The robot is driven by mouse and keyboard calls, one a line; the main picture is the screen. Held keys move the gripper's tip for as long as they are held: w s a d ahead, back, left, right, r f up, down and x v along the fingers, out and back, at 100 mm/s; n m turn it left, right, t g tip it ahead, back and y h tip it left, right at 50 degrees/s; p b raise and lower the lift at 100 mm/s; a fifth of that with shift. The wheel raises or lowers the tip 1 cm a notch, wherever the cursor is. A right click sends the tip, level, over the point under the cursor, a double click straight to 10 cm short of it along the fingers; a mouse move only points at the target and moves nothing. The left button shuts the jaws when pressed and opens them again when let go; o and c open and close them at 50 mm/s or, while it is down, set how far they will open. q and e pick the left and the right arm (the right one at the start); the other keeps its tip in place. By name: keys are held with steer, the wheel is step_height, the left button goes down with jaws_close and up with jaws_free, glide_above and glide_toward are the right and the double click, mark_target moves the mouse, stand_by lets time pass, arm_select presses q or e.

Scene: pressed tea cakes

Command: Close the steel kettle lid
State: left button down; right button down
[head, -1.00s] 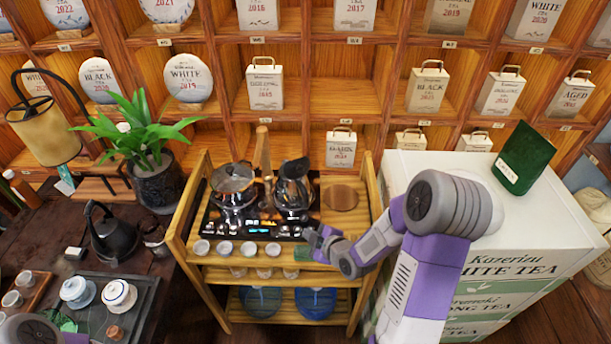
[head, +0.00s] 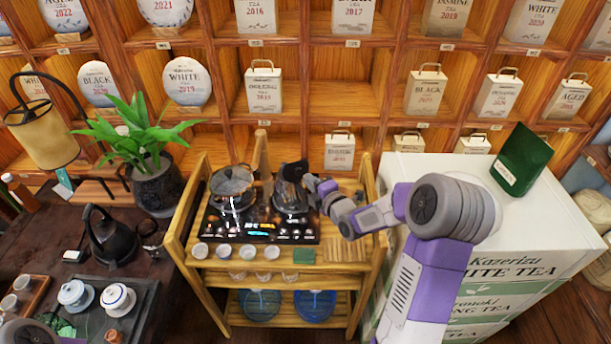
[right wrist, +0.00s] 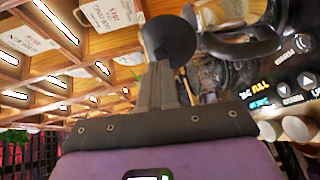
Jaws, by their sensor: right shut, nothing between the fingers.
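The steel kettle (head: 290,203) stands on the right side of the black cooktop, and it also shows, dark and shiny, in the right wrist view (right wrist: 212,75). Its dark round lid (head: 292,172) appears raised and tilted up; its exact angle is hard to tell. In the right wrist view a dark round piece, apparently the lid (right wrist: 168,38), is just beyond my fingertips, beside the black handle (right wrist: 245,45). My right gripper (head: 314,185) is shut and empty at the kettle's right side, close to the lid; contact cannot be told. My left gripper is out of view.
A glass-lidded pot (head: 233,185) sits left of the kettle on the cooktop (head: 262,231). Several small cups (head: 247,251) line the wooden trolley's front. A wooden post (head: 263,150) rises behind the cooktop. White tea boxes (head: 480,215) stand to the right.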

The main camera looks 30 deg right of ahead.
mark_target(301, 171)
steer(key=shift+w+f, duration=0.15)
steer(key=shift+w, duration=0.65)
steer(key=shift+w+f, duration=0.15)
steer(key=shift+w, duration=0.65)
steer(key=shift+d+r, duration=0.1)
